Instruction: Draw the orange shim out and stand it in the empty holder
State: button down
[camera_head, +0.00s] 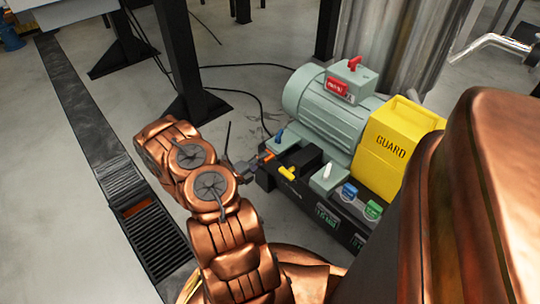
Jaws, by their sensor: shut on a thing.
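The orange shim (267,156) shows as a small orange piece at the left end of the pump skid (322,213). My gripper (256,164) is beside it, at the skid's left edge, and is shut on the orange shim. The fingers are small and partly hidden by my own arm, so the exact grip is hard to see. I cannot make out which place on the skid is the empty holder.
A grey-green motor (325,108) with a red-handled box (345,82) stands behind. A yellow guard (392,145) is to its right. A yellow handle (287,173), a white piece (328,170), and blue (349,191) and green (373,209) pieces crowd the skid's front.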

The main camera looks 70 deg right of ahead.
jog(key=shift+w+a+p, duration=0.3)
jog(key=shift+w+a, duration=0.05)
jog(key=shift+a, duration=0.3)
dwell(0.6)
jog(key=shift+p+v, duration=0.9)
jog(key=shift+v, duration=1.65)
